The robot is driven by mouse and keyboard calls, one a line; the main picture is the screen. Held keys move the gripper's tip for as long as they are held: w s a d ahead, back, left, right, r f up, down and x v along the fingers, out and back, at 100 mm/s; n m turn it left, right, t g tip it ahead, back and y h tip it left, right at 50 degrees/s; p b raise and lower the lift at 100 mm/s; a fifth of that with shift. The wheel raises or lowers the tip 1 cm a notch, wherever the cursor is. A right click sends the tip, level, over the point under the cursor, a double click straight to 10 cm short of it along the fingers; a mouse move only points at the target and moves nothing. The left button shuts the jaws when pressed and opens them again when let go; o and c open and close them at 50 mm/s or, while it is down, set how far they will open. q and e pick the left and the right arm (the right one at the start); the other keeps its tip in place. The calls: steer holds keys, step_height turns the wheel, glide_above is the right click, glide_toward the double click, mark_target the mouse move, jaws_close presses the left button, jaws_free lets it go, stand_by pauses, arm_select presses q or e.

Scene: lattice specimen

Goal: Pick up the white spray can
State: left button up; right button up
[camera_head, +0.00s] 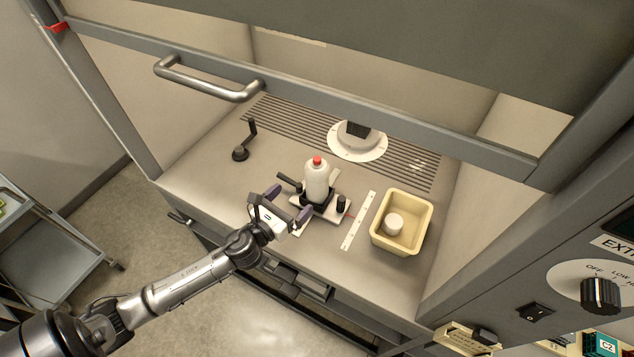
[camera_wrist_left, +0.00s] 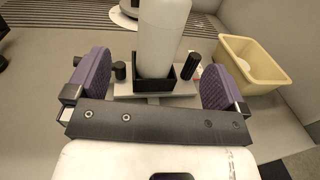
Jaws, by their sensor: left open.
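The white spray can (camera_head: 317,179) with a red top stands upright in a black holder (camera_head: 318,199) on a small pale base plate inside the hood. It also shows in the left wrist view (camera_wrist_left: 162,35), where its top is cut off. My left gripper (camera_head: 287,203) is open and empty, just in front and to the left of the can. In the left wrist view its two purple finger pads (camera_wrist_left: 158,85) are apart, with the can beyond and between them. The can is not between the pads' grip. My right gripper is not in view.
A yellow bin (camera_head: 374,239) with a white object inside stands right of the can. A white ruler strip (camera_head: 358,221) lies between them. Black posts (camera_head: 341,202) flank the holder. The raised sash with its handle (camera_head: 208,80) crosses above. A black stand (camera_head: 241,153) is at left.

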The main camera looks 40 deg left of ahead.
mark_target(309, 182)
arm_select(q)
steer(key=w, duration=0.5)
steer(key=shift+w+a, duration=0.15)
steer(key=shift+w, duration=2.85)
steer(key=shift+c, duration=0.3)
steer(key=c, duration=1)
steer(key=shift+r, duration=0.1)
